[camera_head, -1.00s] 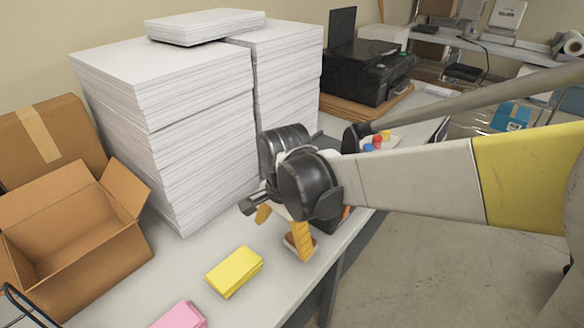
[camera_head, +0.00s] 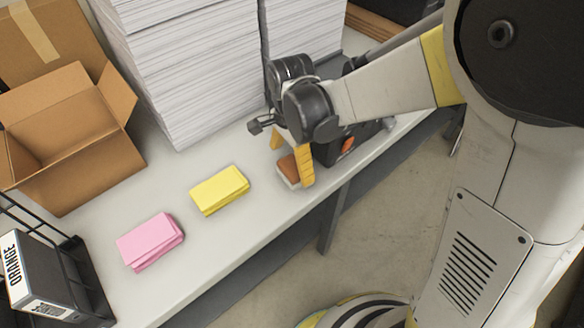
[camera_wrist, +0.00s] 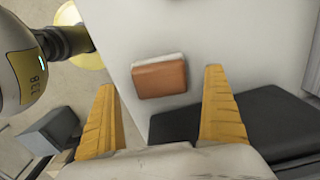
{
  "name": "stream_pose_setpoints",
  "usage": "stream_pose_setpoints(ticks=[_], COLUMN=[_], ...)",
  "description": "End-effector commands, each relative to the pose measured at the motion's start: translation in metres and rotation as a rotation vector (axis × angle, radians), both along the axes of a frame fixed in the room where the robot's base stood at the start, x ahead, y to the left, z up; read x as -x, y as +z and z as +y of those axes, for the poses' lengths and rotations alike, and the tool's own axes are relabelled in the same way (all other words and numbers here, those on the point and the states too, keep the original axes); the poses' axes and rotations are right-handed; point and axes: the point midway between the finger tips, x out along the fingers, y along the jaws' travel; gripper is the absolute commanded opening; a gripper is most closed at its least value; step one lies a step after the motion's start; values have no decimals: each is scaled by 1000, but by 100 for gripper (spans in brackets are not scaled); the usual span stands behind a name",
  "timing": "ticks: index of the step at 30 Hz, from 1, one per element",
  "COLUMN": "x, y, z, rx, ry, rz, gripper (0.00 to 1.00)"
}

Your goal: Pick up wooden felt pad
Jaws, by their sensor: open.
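The wooden felt pad (camera_wrist: 160,78) is a small brown block with a white layer along one side. In the wrist view it lies on the light table, beyond and between my two yellow fingers. In the head view the pad (camera_head: 288,171) is near the table's front edge, partly hidden by a finger. My gripper (camera_head: 291,160) is above it with its fingers apart. The wrist view shows my gripper (camera_wrist: 160,115) open, with nothing between the fingertips. The head view does not clearly show the gap between fingers and pad.
A yellow pad stack (camera_head: 219,190) and a pink one (camera_head: 150,241) lie left of the gripper. Tall paper stacks (camera_head: 185,75) stand behind. An open cardboard box (camera_head: 75,140) and a black rack (camera_head: 60,280) are at left. A dark device (camera_head: 350,140) sits close right of the gripper.

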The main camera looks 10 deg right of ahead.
Motion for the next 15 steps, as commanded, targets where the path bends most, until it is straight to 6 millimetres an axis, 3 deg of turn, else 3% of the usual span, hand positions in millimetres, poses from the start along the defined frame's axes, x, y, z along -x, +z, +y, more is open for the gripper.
stream_pose_setpoints(ticks=[6,14,15], x=[-1,0,0], y=[-38,-41,-41], z=[-3,-3,-3], rx=[0,0,0], ry=[1,0,0], rz=[0,0,0], gripper=[100,100,91])
